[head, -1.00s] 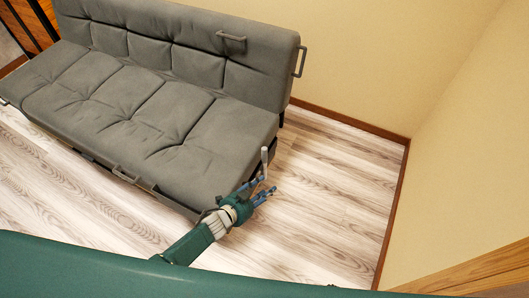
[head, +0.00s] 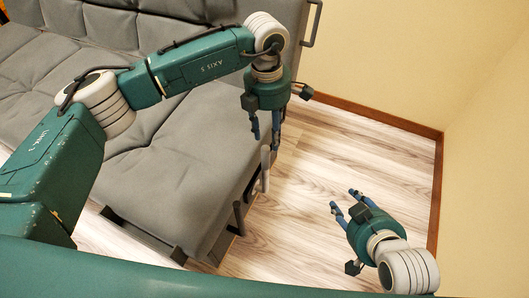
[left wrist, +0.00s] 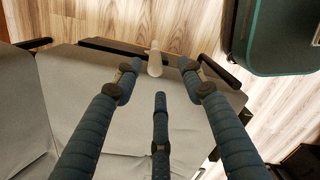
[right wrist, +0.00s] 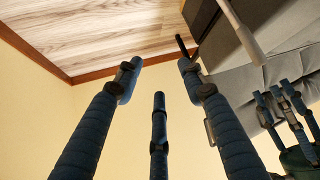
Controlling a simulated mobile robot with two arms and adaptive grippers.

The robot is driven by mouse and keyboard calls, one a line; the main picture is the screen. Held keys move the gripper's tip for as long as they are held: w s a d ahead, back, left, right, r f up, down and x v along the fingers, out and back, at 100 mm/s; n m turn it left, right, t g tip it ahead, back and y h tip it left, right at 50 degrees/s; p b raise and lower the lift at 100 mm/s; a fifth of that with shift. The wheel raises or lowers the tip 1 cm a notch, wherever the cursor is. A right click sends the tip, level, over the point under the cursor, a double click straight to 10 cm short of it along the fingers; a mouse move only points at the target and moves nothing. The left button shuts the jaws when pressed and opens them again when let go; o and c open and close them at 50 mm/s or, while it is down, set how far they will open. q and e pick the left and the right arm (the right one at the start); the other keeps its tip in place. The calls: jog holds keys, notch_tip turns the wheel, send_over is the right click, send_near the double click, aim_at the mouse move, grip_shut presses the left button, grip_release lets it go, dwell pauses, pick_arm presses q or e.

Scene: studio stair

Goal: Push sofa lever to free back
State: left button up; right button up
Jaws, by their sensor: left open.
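The sofa (head: 180,160) is grey and fills the left and middle of the head view. Its pale grey lever (head: 265,168) stands up at the right side of the seat. My left gripper (head: 266,140) is open and points down just above and behind the lever, with no clear contact. In the left wrist view the lever (left wrist: 155,60) shows between and beyond the spread fingertips. My right gripper (head: 345,200) is open and empty over the floor to the right of the lever. The right wrist view shows the lever (right wrist: 240,28) at upper right.
The wood floor (head: 320,150) right of the sofa is clear. A yellow wall (head: 490,150) with a brown skirting board bounds it on the right and behind.

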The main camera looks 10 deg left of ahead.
aim_at(265, 147)
pick_arm(q)
jog(key=shift+w+a+y, duration=0.3)
jog(key=shift+w+a, duration=0.1)
jog(key=shift+a, duration=0.15)
jog(key=shift+a+f, duration=0.15)
notch_tip(265, 147, down, 9)
jog(key=shift+f+b, duration=0.15)
jog(key=shift+b, duration=0.9)
jog(key=shift+f, duration=0.45)
pick_arm(e)
jog(key=w+a+r+t+y, duration=0.2)
jog(key=w+r+t, duration=0.4)
jog(key=r, duration=0.5)
jog(key=shift+w+a+r+t, duration=0.3)
jog(key=shift+w+a+r, duration=0.05)
jog(key=shift+w+a, duration=0.35)
pick_arm(q)
grip_shut()
